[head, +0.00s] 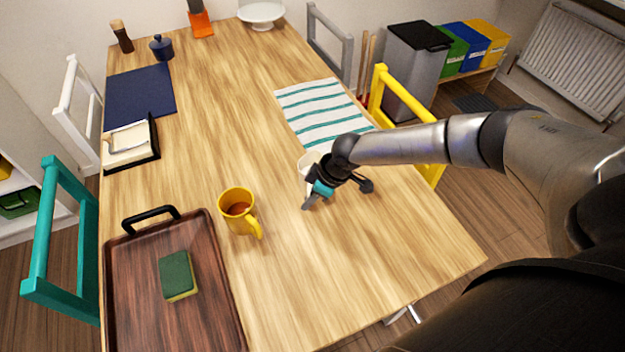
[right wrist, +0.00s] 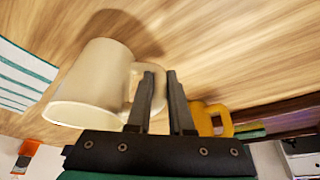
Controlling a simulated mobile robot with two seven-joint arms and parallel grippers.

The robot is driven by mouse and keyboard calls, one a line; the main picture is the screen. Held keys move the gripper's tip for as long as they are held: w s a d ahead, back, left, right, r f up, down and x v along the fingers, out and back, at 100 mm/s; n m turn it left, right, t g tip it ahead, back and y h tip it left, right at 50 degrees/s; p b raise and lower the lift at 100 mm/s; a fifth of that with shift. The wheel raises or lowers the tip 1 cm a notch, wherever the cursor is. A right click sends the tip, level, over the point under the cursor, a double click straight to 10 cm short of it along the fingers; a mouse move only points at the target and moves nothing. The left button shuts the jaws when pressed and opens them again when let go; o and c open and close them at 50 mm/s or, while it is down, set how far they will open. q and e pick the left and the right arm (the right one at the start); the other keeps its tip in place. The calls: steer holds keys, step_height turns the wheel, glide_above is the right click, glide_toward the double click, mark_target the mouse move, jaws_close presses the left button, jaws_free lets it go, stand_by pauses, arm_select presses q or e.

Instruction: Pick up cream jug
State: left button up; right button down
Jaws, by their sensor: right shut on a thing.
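The cream jug (head: 306,161) stands on the wooden table, partly hidden behind my right gripper (head: 318,192) in the head view. In the right wrist view, the jug (right wrist: 92,85) is pale and smooth, with its handle toward my right gripper (right wrist: 161,78). The fingers are at the handle and shut on it, with only a narrow gap between them. The exact contact on the handle is partly hidden by the fingers. My left gripper is not in view.
A yellow mug (head: 237,207) with a brown drink stands left of the jug. A brown tray (head: 205,325) with a green sponge (head: 178,276) lies at the front left. A striped towel (head: 322,112) lies behind the jug. The table's front right is clear.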

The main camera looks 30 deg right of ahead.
steer(key=shift+r, duration=0.1)
stand_by(0.3)
steer(key=shift+r+p, duration=2.15)
steer(key=shift+r, duration=7.55)
steer(key=s+a+r+m+t+h+b, duration=0.1)
steer(key=s+a+r+m+h+b, duration=0.1)
steer(key=a+r+m+b, duration=0.3)
step_height(320, 180, up, 4)
steer(key=a+m+h, duration=0.1)
steer(key=m, duration=0.2)
steer(key=shift+s+m+b, duration=0.35)
steer(key=shift+s+m, duration=0.05)
